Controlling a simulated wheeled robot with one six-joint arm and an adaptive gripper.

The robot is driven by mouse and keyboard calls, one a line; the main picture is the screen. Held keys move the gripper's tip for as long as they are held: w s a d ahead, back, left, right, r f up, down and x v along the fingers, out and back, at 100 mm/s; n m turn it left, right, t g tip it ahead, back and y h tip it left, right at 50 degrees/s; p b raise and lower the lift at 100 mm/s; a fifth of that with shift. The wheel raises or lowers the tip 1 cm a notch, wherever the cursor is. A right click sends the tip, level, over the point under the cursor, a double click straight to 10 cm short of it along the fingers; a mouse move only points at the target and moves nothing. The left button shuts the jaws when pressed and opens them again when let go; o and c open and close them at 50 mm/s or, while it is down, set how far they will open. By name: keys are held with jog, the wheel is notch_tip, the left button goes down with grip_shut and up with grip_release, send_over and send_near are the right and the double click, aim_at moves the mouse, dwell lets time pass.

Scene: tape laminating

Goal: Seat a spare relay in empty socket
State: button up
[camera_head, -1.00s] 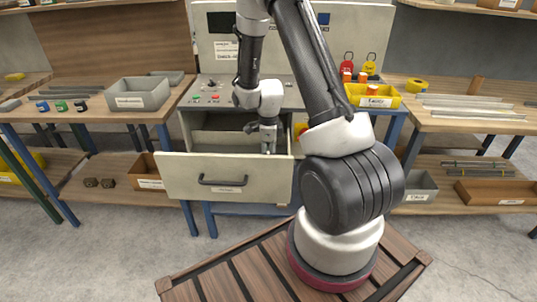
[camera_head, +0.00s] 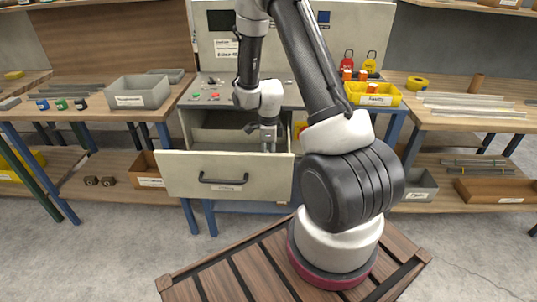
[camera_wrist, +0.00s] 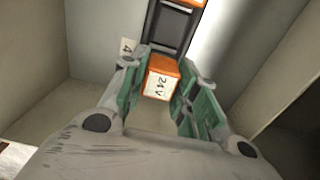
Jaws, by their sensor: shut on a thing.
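My gripper (camera_wrist: 168,82) is shut on an orange relay (camera_wrist: 160,78) with a white face marked 24V; green pads close on its two sides. In the wrist view, a dark socket strip (camera_wrist: 170,32) lies just beyond the relay, with another orange piece (camera_wrist: 186,2) at the top edge. A small tag marked 4 (camera_wrist: 127,46) is beside the strip. Whether the held relay is in a socket or above it, I cannot tell. In the head view my gripper (camera_head: 268,146) is down inside the open drawer (camera_head: 225,177), and the relay is hidden.
The drawer's pale walls stand close around my gripper. A control panel (camera_head: 213,92) is above the drawer. A yellow bin (camera_head: 375,97) with orange pieces is to the right, and a grey bin (camera_head: 139,94) to the left.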

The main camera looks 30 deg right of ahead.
jog(key=shift+f, duration=0.25)
jog(key=shift+f, duration=0.3)
jog(key=shift+f, duration=0.35)
dwell(0.6)
jog(key=o, duration=1.6)
jog(key=shift+r, duration=3.55)
